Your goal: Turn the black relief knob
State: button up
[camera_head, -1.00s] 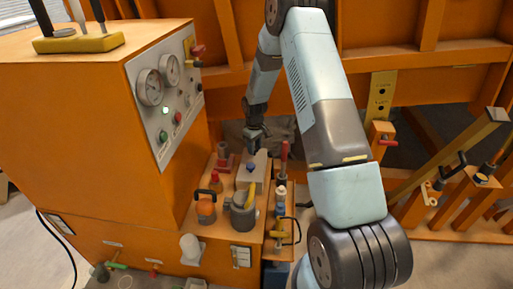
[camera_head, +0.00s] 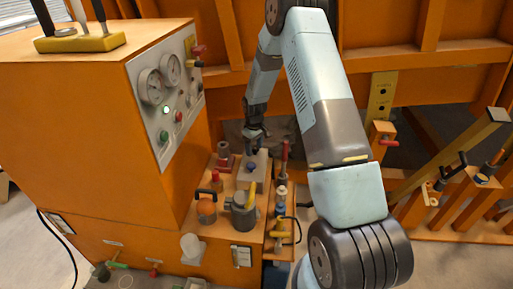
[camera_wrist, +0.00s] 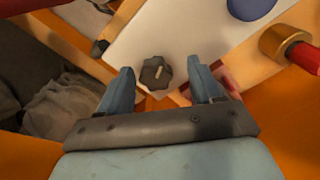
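The black relief knob (camera_wrist: 156,73) is a small dark lobed disc with a pale pointer mark. In the wrist view it sits by the corner of a pale block (camera_wrist: 190,30), which also shows in the head view (camera_head: 246,182). My gripper (camera_wrist: 162,85) is open, with one blue-grey finger on each side of the knob in the picture. No contact shows, and the height gap cannot be told. In the head view my gripper (camera_head: 255,143) is over the far end of the block and the knob cannot be made out.
A blue knob (camera_head: 252,167) tops the pale block. A red-handled part (camera_wrist: 285,45) is right of my gripper in the wrist view. A grey pump-like body (camera_head: 243,215) and an orange part (camera_head: 206,210) stand in front. The gauge panel (camera_head: 172,100) is on the left.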

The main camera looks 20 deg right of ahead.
aim_at(254, 147)
jog(key=shift+d, duration=0.1)
jog(key=shift+r, duration=0.1)
jog(key=shift+r, duration=0.25)
notch_tip(254, 147, up, 13)
dwell(0.4)
